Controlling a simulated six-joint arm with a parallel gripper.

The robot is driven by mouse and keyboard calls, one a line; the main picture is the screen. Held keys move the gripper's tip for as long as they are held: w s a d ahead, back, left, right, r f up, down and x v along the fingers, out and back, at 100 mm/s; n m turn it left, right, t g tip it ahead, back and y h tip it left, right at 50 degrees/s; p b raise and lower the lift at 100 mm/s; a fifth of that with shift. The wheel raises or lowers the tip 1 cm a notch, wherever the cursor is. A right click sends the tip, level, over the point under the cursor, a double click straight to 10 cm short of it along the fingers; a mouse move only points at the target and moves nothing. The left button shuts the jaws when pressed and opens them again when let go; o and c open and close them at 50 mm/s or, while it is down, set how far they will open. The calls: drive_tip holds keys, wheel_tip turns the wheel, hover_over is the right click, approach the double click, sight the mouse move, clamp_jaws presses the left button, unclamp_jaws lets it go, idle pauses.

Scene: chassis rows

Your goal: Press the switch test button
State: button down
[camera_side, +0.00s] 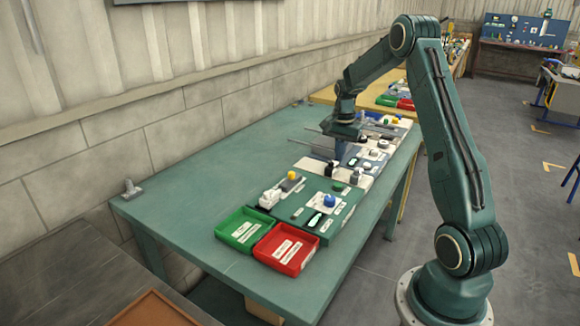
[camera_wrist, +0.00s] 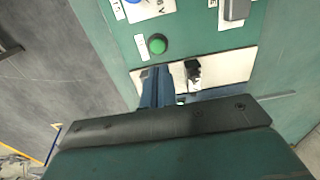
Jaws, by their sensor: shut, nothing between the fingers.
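My gripper (camera_wrist: 156,72) is shut and empty. In the wrist view its blue fingers reach over the left part of a white panel (camera_wrist: 234,66). A black switch (camera_wrist: 193,72) stands on this panel, just right of the fingers. A round green button (camera_wrist: 157,44) sits on the green board beyond the fingertips, with a small white label beside it. In the side view the gripper (camera_side: 338,160) points down above the white panel, near the black switch (camera_side: 331,169). I cannot read the labels, so I cannot tell which control is the switch test button. The fingers cover part of the panel.
A green tray (camera_side: 232,244) and a red tray (camera_side: 262,256) stand at the near end of the control row. A blue knob (camera_side: 329,200) and a white part (camera_side: 268,199) rise from the nearer boards.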

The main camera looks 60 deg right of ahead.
drive_tip(key=shift+r, duration=2.05)
drive_tip(key=s+a+r+n+t, duration=0.15)
drive_tip(key=a+r+n, duration=0.25)
drive_tip(key=a+r, duration=0.45)
drive_tip(key=s+a+r+n+t, duration=0.15)
drive_tip(key=a+r+n, duration=0.3)
drive_tip(key=a, duration=0.75)
drive_tip(key=s+a+n+t, duration=0.2)
drive_tip(key=s+a+n, duration=0.7)
drive_tip(key=s+a, duration=0.5)
drive_tip(key=shift+s+r, duration=0.25)
drive_tip(key=shift+s, duration=1)
